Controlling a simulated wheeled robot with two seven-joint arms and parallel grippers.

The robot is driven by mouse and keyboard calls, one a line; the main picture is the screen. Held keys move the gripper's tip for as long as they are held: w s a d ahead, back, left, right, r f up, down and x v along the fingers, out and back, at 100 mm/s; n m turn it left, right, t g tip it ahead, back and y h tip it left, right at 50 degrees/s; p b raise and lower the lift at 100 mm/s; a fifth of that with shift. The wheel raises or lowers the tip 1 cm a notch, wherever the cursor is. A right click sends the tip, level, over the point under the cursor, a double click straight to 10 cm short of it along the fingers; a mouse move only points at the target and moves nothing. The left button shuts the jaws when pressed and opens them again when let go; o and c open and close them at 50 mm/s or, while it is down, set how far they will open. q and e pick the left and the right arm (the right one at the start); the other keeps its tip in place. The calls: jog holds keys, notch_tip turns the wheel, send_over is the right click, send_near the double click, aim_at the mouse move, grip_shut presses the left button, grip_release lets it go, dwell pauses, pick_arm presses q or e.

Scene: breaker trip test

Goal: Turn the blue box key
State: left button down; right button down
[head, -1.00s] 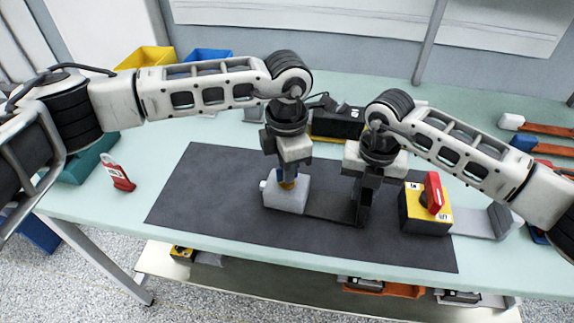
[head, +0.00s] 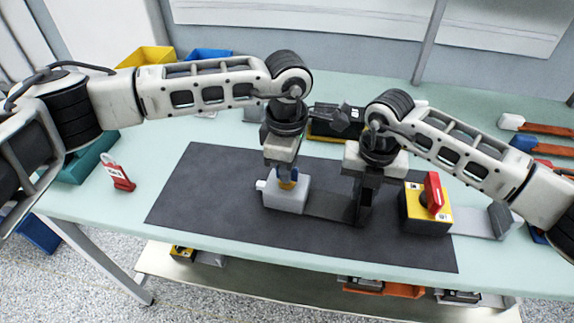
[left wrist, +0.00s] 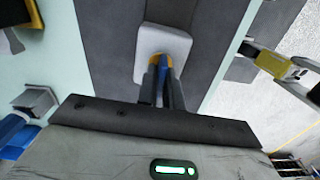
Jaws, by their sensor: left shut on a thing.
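The grey box (head: 287,196) stands on the dark mat, with a yellow collar and a blue key (head: 286,174) on top. My left gripper (head: 283,170) points down and is shut on the blue key. In the left wrist view, the blue key (left wrist: 163,76) lies between the fingers above the grey box (left wrist: 176,47). A dark plate runs right from the box to a dark upright (head: 360,208). My right gripper (head: 366,190) points down at that upright; whether its fingers are closed on it is hard to see.
A yellow and black box with a red handle (head: 433,193) stands right of my right gripper. A black device (head: 335,124) stands behind the grippers. The mat's left part is clear.

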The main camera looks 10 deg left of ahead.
dwell(0.4)
pick_arm(q)
jog(key=c, duration=1.5)
grip_release()
jog(key=shift+c, duration=0.2)
jog(key=shift+r, duration=0.1)
notch_tip(320, 180, up, 12)
pick_arm(e)
jog(key=c, duration=1.2)
grip_release()
jog(key=shift+r, duration=0.1)
